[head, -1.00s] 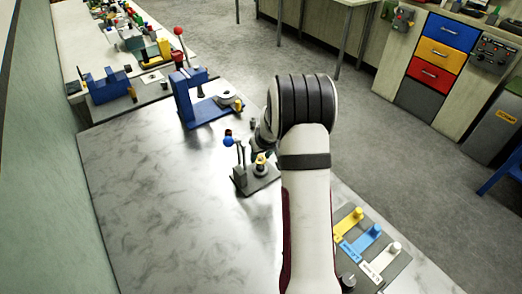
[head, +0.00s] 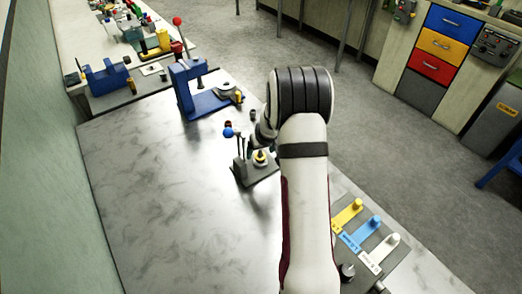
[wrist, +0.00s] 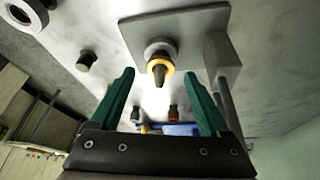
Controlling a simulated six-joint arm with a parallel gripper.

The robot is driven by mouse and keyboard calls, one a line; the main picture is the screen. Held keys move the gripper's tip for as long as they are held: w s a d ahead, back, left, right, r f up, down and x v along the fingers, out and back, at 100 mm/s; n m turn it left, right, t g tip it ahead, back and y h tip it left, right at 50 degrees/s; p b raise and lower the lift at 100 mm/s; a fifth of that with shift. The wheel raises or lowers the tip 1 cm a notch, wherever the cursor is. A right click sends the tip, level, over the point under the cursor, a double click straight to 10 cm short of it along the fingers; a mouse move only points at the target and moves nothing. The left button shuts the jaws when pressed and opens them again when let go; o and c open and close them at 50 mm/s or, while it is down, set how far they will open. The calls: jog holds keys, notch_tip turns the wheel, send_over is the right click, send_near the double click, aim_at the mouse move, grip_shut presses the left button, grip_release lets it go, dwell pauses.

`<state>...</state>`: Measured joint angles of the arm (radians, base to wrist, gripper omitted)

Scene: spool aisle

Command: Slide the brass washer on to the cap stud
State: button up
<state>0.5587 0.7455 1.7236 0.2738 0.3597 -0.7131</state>
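A brass-coloured ring (wrist: 160,65) sits around a dark, tapered stud (wrist: 161,76) on a grey fixture plate (wrist: 205,20) in the wrist view. I take the ring for the washer, but cannot tell for sure. In the head view, this grey fixture (head: 268,176) stands on the marble table with a small brass-coloured spot (head: 260,156) on its post. My gripper (wrist: 158,75) has two green fingers, spread apart with nothing between them. The stud shows beyond the gap between the fingertips. In the head view my arm hides most of the gripper. I cannot tell which post is the cap stud.
A lever with a blue ball (head: 228,132) rises beside the fixture. A blue press (head: 190,92) stands behind it. A dark short cylinder (wrist: 86,60) and a grey ring (wrist: 25,14) show in the wrist view. Yellow, blue (head: 360,234) and white tabs lie at right. The table's left is clear.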

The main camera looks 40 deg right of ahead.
jog(key=shift+r, duration=0.1)
jog(key=v, duration=1.5)
jog(key=shift+r, duration=0.3)
jog(key=shift+s+a, duration=0.1)
jog(key=shift+s, duration=0.05)
jog(key=s+a+r+m+g+y, duration=0.1)
jog(key=s+a+r, duration=0.1)
jog(key=s+a, duration=0.65)
jog(key=s+a+r+g+y, duration=0.15)
jog(key=s+a, duration=0.35)
jog(key=a, duration=0.7)
jog(key=s+a+f+m+g, duration=0.1)
jog(key=s+a, duration=0.5)
jog(key=s, duration=0.6)
jog(key=shift+f+m+g, duration=0.25)
jog(key=shift+m+g, duration=0.05)
jog(key=shift+g, duration=0.25)
